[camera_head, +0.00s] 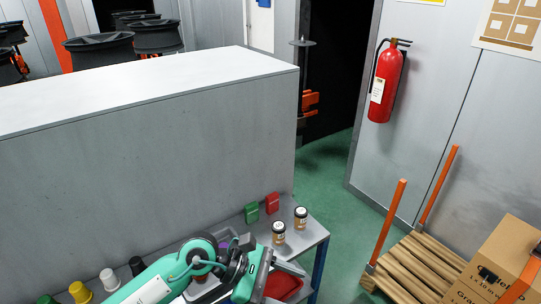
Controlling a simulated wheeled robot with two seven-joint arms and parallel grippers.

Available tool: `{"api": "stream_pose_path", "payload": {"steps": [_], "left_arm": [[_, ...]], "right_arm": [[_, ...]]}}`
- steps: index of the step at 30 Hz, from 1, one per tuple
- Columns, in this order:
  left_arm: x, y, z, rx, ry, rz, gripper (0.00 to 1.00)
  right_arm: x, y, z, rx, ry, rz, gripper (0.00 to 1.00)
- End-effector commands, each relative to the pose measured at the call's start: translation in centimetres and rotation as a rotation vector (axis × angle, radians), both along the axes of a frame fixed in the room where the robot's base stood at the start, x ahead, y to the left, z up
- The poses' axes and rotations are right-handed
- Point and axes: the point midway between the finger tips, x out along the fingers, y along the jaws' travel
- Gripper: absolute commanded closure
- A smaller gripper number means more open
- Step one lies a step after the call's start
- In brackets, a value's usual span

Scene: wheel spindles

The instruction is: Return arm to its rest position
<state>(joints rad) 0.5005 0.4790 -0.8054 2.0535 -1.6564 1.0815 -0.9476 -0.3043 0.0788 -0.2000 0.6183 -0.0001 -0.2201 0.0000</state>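My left arm, teal and white, comes in from the bottom left over a grey bench (316,232). Its gripper (288,284) is near the bench's right end, with its grey fingers apart and nothing seen between them but a red tray (284,287) below. My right arm and gripper are not in view.
Two jars with dark lids (278,232) (300,218), a green box (252,212) and a red box (272,203) stand behind the gripper. White (109,279) and yellow (80,292) spindles stand left. A grey partition (150,180) rises behind. A pallet (415,268) stands right.

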Motion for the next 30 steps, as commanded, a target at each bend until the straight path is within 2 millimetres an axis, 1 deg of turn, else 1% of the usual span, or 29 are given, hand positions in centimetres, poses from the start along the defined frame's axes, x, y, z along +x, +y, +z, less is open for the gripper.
{"api": "stream_pose_path", "payload": {"steps": [1,3,5,6,7,9,11,12,14,15,17,19,21,23,24,26,27,29,30], "left_arm": [[-0.5,-0.9,1.7,-0.114,0.076,0.046,0.42],[-0.6,-1.6,4.4,-0.276,0.194,0.12,0.42],[-0.4,-1.7,6.7,-0.41,0.3,0.185,0.42],[0.0,-1.5,8.1,-0.498,0.374,0.23,0.42],[0.3,-1.2,9.0,-0.562,0.432,0.264,0.42],[1.3,-0.1,11.0,-0.71,0.569,0.345,0.42],[2.3,1.2,12.4,-0.833,0.691,0.417,0.42],[3.1,2.3,13.0,-0.912,0.774,0.465,0.42],[4.3,4.1,13.6,-1.029,0.901,0.539,0.42],[5.1,5.4,13.7,-1.106,0.985,0.59,0.42],[6.2,7.6,13.3,-1.217,1.116,0.668,0.42],[7.4,10.2,12.4,-1.343,1.268,0.761,0.42],[8.2,12.9,10.8,-1.464,1.421,0.858,0.42],[8.6,15.1,9.0,-1.565,1.553,0.945,0.42],[8.7,16.5,7.6,-1.63,1.639,1.004,0.42],[8.5,18.6,5.2,-1.724,1.768,1.098,0.42],[8.2,19.8,3.5,-1.785,1.853,1.162,0.42],[7.3,21.5,0.7,-1.873,1.978,1.264,0.42],[6.5,22.5,-1.1,-1.929,2.058,1.335,0.42]], "right_arm": [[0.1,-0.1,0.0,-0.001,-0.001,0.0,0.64],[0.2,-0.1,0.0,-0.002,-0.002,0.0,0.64],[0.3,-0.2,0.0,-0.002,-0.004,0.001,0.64],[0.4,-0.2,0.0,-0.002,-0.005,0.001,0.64],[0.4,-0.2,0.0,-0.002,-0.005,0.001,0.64],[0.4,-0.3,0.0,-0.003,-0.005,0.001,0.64],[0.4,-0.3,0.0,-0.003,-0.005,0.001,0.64],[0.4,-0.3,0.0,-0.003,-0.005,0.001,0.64],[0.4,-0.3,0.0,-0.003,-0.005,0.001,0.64],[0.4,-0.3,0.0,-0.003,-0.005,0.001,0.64],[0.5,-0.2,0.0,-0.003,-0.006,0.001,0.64],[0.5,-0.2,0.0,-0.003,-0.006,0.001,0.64],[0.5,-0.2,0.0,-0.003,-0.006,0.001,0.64],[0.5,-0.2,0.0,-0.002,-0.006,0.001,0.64],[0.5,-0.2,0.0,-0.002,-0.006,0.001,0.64],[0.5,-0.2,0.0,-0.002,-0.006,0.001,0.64],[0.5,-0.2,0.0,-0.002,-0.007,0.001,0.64],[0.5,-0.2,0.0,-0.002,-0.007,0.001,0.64],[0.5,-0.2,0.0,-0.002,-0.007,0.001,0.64]]}}
